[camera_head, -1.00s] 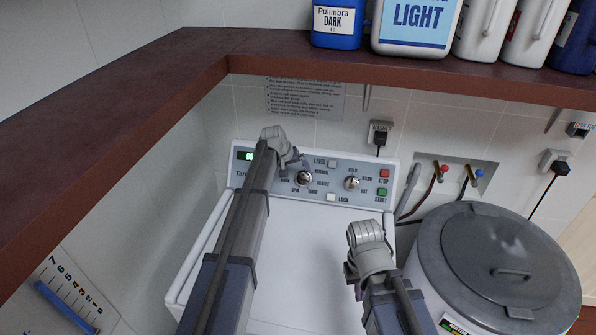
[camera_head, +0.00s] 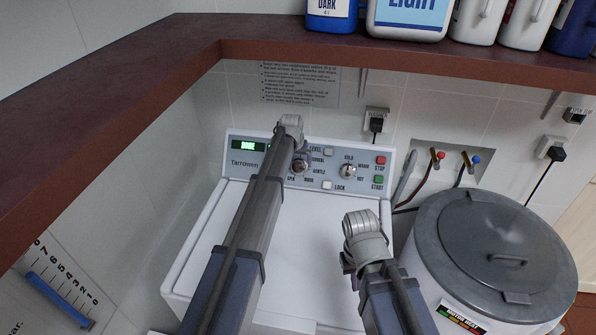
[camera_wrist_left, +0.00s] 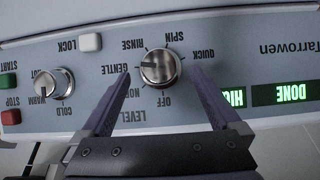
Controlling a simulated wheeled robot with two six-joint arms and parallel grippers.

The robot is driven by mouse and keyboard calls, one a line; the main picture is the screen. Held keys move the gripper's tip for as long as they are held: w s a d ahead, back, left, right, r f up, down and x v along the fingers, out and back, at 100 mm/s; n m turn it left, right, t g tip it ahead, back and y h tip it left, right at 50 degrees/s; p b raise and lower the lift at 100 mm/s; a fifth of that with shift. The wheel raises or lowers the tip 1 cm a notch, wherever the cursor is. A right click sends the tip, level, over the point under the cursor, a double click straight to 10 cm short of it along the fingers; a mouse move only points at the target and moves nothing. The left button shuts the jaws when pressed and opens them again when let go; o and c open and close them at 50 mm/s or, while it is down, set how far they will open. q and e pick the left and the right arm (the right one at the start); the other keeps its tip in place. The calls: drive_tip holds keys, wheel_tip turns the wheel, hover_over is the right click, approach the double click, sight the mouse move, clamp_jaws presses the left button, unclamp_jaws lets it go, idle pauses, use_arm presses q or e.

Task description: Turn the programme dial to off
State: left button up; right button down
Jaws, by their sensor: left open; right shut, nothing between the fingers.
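The programme dial (camera_wrist_left: 160,67) is a round silver knob on the washer's panel; in the head view it shows partly (camera_head: 299,167) beside my left wrist. Its dark mark seems to point at GENTLE. The wrist view is upside down, and OFF (camera_wrist_left: 167,101) is printed below the knob there. My left gripper (camera_wrist_left: 161,75) is open, one finger on each side of the knob; I cannot tell whether they touch it. My right gripper (camera_head: 347,263) is shut and empty over the front right of the white lid, its fingers mostly hidden.
A second knob, for temperature (camera_head: 348,171), sits right of the dial, with red STOP (camera_head: 381,160) and green START (camera_head: 378,180) buttons beyond. A display (camera_head: 248,146) reads DONE. A grey-lidded drum (camera_head: 505,245) stands right. A brown shelf (camera_head: 400,62) with bottles overhangs the back.

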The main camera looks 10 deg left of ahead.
sight(298, 165)
use_arm(q)
drive_tip(key=b+x, duration=0.2)
drive_tip(key=x, duration=0.1)
drive_tip(key=shift+w+f, duration=0.1)
drive_tip(key=shift+f, duration=0.1)
use_arm(e)
wheel_tip(298, 165, down, 3)
drive_tip(key=shift+f, duration=0.1)
use_arm(q)
drive_tip(key=shift+r, duration=0.1)
drive_tip(key=c, duration=1.4)
